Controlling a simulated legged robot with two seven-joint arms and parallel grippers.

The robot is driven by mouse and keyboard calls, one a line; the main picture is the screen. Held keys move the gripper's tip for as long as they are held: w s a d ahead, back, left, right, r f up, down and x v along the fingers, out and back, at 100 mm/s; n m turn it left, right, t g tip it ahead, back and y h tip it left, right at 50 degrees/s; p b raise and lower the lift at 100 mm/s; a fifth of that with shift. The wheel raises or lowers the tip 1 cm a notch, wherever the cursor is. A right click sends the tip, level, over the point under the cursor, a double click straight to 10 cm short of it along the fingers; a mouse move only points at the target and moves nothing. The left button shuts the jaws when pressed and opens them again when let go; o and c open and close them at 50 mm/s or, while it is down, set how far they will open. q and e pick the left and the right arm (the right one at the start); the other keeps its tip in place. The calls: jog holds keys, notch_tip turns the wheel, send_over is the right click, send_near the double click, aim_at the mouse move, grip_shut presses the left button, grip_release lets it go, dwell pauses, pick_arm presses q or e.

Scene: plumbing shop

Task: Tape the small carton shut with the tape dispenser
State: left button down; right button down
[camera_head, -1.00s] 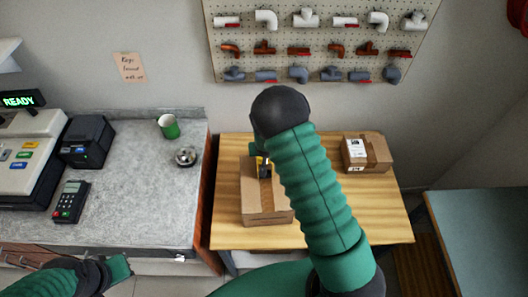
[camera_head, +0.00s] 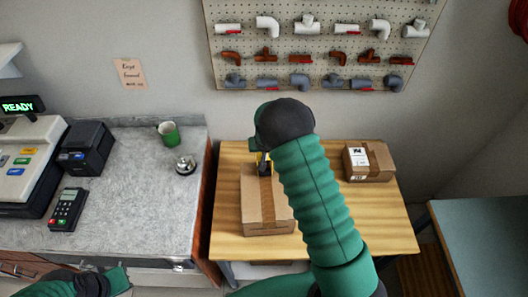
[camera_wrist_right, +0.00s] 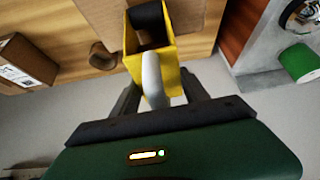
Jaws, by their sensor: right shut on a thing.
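The small carton (camera_head: 253,218) lies on the wooden table in the head view, a darker brown strip (camera_head: 267,205) running along the middle of its top. My right gripper (camera_wrist_right: 160,92) is shut on the white handle of the yellow tape dispenser (camera_wrist_right: 172,62) in the right wrist view. The dispenser (camera_head: 264,164) is at the carton's far end in the head view, partly hidden by my right arm; I cannot tell whether it touches the carton. My left gripper (camera_head: 124,279) is low at the left, away from the carton; its jaw opening is unclear.
A labelled carton (camera_head: 370,162) stands on the table (camera_head: 388,225) at the right. A brown round object (camera_wrist_right: 102,56) shows on the table in the right wrist view.

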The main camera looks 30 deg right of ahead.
jog(key=shift+w+d+f+b, duration=0.1)
jog(key=shift+w+d+b, duration=0.25)
jog(key=shift+w, duration=0.35)
jog(key=shift+w+d, duration=0.1)
jog(key=shift+w+d+b, duration=0.3)
jog(key=shift+w+b, duration=0.1)
jog(key=shift+w, duration=0.2)
jog(key=shift+w+d+b, duration=0.3)
jog(key=shift+w+b, duration=0.05)
jog(key=shift+w, duration=0.25)
jog(key=shift+w+d, duration=0.15)
jog(key=shift+w, duration=0.1)
notch_tip(320, 180, up, 8)
jog(key=p, duration=0.4)
